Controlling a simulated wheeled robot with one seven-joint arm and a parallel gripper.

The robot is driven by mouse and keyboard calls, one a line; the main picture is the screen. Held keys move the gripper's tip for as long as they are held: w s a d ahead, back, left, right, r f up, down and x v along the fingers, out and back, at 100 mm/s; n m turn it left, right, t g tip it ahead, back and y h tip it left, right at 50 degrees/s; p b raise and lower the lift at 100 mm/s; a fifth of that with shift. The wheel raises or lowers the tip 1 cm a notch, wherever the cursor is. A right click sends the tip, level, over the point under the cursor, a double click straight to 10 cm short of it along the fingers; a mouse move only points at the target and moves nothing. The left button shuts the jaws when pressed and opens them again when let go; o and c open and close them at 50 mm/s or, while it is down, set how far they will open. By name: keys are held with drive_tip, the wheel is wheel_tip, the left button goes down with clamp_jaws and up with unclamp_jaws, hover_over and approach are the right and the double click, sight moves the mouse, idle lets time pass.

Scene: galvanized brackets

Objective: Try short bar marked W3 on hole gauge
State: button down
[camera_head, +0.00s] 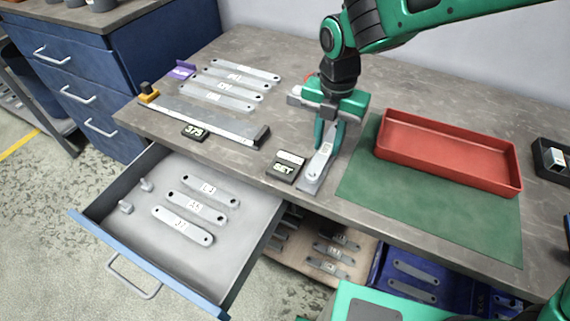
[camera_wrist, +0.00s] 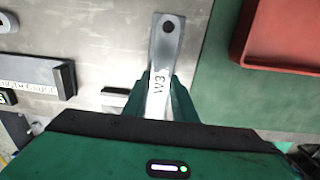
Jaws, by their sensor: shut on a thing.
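My gripper (camera_head: 327,136) is shut on the short bar marked W3 (camera_wrist: 163,62), near the front edge of the bench. In the wrist view the bar extends past the green fingers, its label and one round end hole showing; its near end is hidden by my gripper.
A red tray (camera_head: 447,166) stands on a green mat (camera_head: 380,193) to the right. A long length gauge (camera_head: 205,122) and several long bars (camera_head: 232,85) lie left. An open drawer (camera_head: 148,242) with short bars juts out below the bench. A black bin (camera_head: 549,160) stands far right.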

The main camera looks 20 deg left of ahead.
idle(0.3)
drive_tip(key=c, duration=1.4)
unclamp_jaws()
wheel_tip(320, 180, up, 11)
drive_tip(key=shift+f, duration=0.1)
drive_tip(key=shift+w+d, duration=0.1)
